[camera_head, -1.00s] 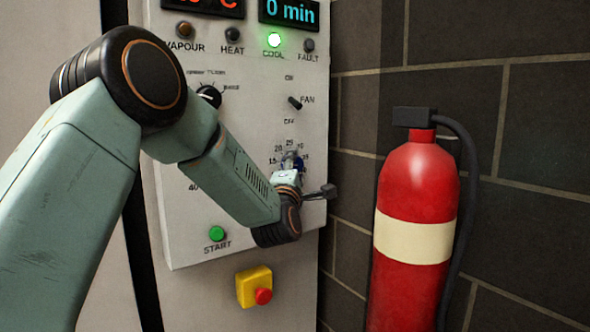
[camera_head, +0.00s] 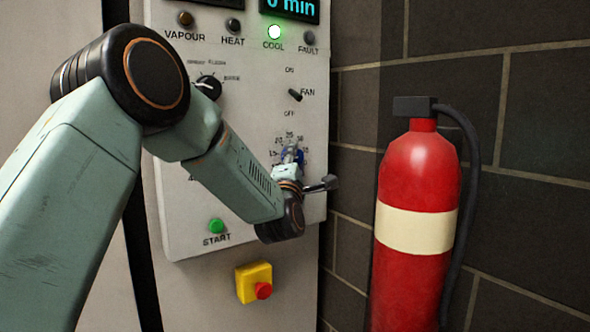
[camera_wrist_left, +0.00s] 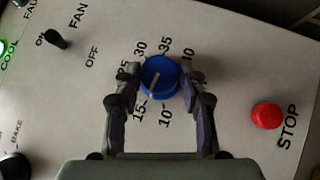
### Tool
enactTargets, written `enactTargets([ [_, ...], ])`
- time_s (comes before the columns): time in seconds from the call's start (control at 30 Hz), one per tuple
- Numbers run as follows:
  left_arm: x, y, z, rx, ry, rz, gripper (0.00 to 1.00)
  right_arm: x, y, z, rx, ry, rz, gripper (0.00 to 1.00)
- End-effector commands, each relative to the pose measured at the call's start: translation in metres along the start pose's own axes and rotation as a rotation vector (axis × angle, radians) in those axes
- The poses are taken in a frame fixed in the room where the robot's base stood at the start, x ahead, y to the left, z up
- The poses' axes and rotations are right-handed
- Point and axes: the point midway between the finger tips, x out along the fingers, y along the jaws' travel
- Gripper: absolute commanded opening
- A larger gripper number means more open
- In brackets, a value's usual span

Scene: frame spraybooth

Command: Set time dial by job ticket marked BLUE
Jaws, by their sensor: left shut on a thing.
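The blue time dial (camera_wrist_left: 158,80) sits on the pale control panel, inside a ring of printed numbers. Its white line points toward the lower left in the wrist view, near the 15; a finger hides part of the scale. My left gripper (camera_wrist_left: 160,82) is shut on the dial, one finger on each side. In the head view the dial (camera_head: 300,157) shows only as a blue edge behind my left gripper (camera_head: 290,157). The display (camera_head: 289,8) above reads 0 min. No job ticket and no right gripper show.
A fan switch (camera_head: 295,95), a black knob (camera_head: 208,87) and a green START button (camera_head: 216,226) are on the panel. A red STOP button (camera_wrist_left: 267,115) is close to the dial. A yellow box with a red button (camera_head: 254,283) is below; a fire extinguisher (camera_head: 415,285) stands right.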

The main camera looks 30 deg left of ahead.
Motion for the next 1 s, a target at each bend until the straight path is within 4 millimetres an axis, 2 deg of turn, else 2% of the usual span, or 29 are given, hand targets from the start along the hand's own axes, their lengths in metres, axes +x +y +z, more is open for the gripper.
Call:
enactTargets([
  [0.03,-0.0001,-0.0014,-0.0002,-0.009,0.0,0.014,0.09,0.0075,0.0001,0.0,0.0,0.0,0.0,0.4],
  [0.1,0.0002,-0.0006,0.0,-0.017,0.001,0.023,0.09,0.0099,0.0001,0.0001,0.0,0.0,0.0,0.4],
  [0.4,0.001,0.002,0.0006,-0.021,0.001,0.027,0.09,0.0084,0.0001,0.0001,0.0,0.0,0.0,0.4],
  [0.43,0.001,0.0021,0.0007,-0.021,0.001,0.027,0.42,0.0084,0.0001,0.0001,0.0,0.0,0.0,0.4],
  [0.7,0.0006,0.0011,0.0004,-0.021,0.001,0.025,0.64,0.0084,0.0001,0.0,0.0,0.0,0.0,0.4],
  [1.0,-0.0008,0.0003,0.0002,-0.021,0.001,0.023,0.64,0.0084,0.0001,0.0,0.0,0.0,0.0,0.4],
])
